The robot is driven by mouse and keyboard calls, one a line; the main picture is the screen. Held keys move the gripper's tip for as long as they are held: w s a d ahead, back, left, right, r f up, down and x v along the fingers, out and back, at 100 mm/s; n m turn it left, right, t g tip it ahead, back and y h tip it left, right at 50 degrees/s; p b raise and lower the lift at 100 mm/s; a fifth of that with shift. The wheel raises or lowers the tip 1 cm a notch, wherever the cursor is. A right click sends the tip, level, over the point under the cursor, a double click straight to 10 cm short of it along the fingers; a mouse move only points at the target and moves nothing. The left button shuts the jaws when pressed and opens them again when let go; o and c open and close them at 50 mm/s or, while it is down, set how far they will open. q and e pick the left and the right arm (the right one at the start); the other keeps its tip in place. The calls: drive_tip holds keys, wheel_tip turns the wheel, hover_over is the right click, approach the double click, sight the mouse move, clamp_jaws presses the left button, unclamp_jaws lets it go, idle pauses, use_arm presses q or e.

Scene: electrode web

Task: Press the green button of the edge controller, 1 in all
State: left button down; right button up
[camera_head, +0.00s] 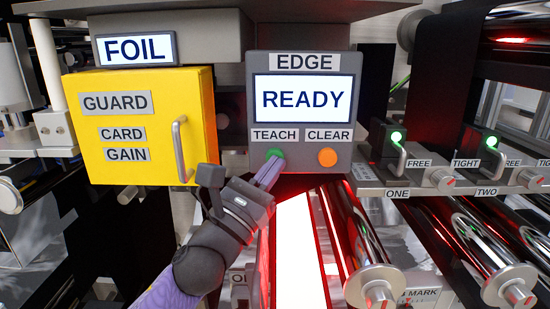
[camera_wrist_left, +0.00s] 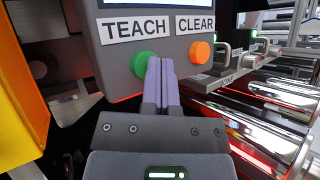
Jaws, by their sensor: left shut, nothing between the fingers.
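The edge controller (camera_head: 300,120) is a grey box with a screen reading READY. Its green button (camera_head: 275,154) sits under the TEACH label, and an orange button (camera_head: 327,157) sits under CLEAR. My left gripper (camera_head: 271,169) is shut and empty, its fingertips at the lower right edge of the green button. In the left wrist view the green button (camera_wrist_left: 141,64) shows just left of the fingertips (camera_wrist_left: 161,65), partly covered by them. I cannot tell whether the tips touch it. The orange button (camera_wrist_left: 199,51) is to the right, clear of the fingers. My right gripper is not in view.
A yellow guard box (camera_head: 140,125) with a metal handle (camera_head: 181,150) stands left of the controller, close to my left wrist. Levers with green lights (camera_head: 396,137) and shiny rollers (camera_head: 350,235) are to the right. A bright strip (camera_head: 300,250) runs below the controller.

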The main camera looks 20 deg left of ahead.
use_arm(q)
drive_tip(key=shift+s+d, duration=0.2)
drive_tip(key=shift+s, duration=0.4)
drive_tip(key=s, duration=0.2)
drive_tip(key=s+d+p, duration=0.1)
drive_tip(key=s, duration=0.1)
drive_tip(key=shift+s+d, duration=0.15)
drive_tip(key=shift+s, duration=0.25)
